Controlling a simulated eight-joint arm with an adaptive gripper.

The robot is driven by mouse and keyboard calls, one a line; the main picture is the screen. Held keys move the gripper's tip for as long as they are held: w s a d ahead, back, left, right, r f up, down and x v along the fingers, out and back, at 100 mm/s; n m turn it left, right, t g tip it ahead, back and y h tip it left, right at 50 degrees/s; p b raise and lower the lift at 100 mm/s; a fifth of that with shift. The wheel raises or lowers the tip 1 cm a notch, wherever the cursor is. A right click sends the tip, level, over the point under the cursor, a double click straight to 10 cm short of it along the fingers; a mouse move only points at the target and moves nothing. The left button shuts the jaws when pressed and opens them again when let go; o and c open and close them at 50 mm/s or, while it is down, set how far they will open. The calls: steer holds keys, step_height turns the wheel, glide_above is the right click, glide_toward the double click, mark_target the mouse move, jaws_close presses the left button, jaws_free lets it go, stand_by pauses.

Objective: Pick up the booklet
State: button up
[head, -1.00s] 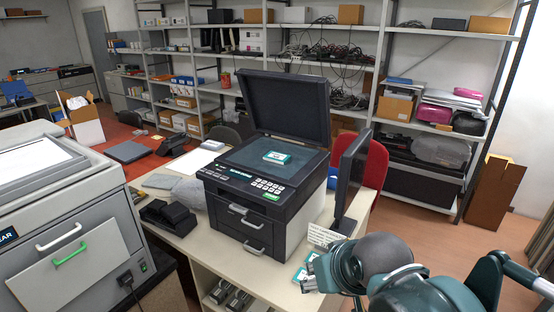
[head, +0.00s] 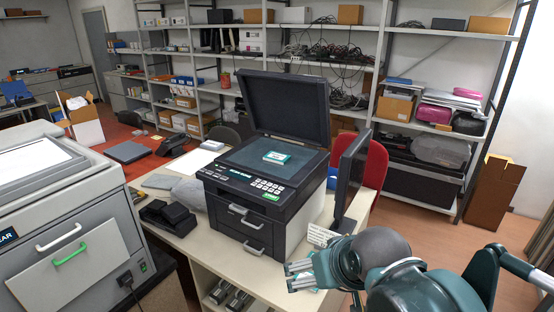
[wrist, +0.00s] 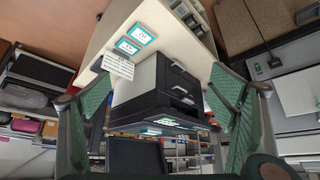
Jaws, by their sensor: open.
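A small white and teal item (head: 277,157), which may be the booklet, lies on the glass of the black printer (head: 262,190), under its raised lid. In the wrist view, two flat white cards with teal borders, an upper one (wrist: 145,33) and a lower one (wrist: 127,46), lie on the pale table beside the printer; either may also be the booklet. In the head view my gripper (head: 290,277) is above the table's front right part and mostly hides these cards. It is open and empty, its fingers spread wide in the wrist view (wrist: 150,92).
A dark monitor (head: 349,180) stands right of the printer, with a white text card (head: 321,236) at its foot. Black devices (head: 168,215) sit left of the printer. A large grey machine (head: 70,225) stands at the left. A red chair (head: 376,163) is behind the monitor.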

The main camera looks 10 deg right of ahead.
steer(key=w+d+r+m+g+p, duration=0.15)
steer(key=w+r, duration=0.35)
steer(key=w, duration=0.5)
steer(key=w+r+m+h+p, duration=0.15)
steer(key=w+r, duration=0.35)
steer(key=w, duration=0.5)
steer(key=w+r+m+p, duration=0.15)
steer(key=w+r, duration=0.35)
steer(key=w, duration=0.6)
steer(key=m+g+h+p, duration=0.2)
steer(key=m+p, duration=0.2)
steer(key=p, duration=0.1)
glide_above(274, 159)
step_height(274, 159, down, 9)
steer(key=shift+s+a+f, duration=0.1)
steer(key=shift+s+a, duration=0.15)
steer(key=shift+a, duration=0.1)
steer(key=shift+x, duration=1.3)
steer(key=shift+p, duration=0.3)
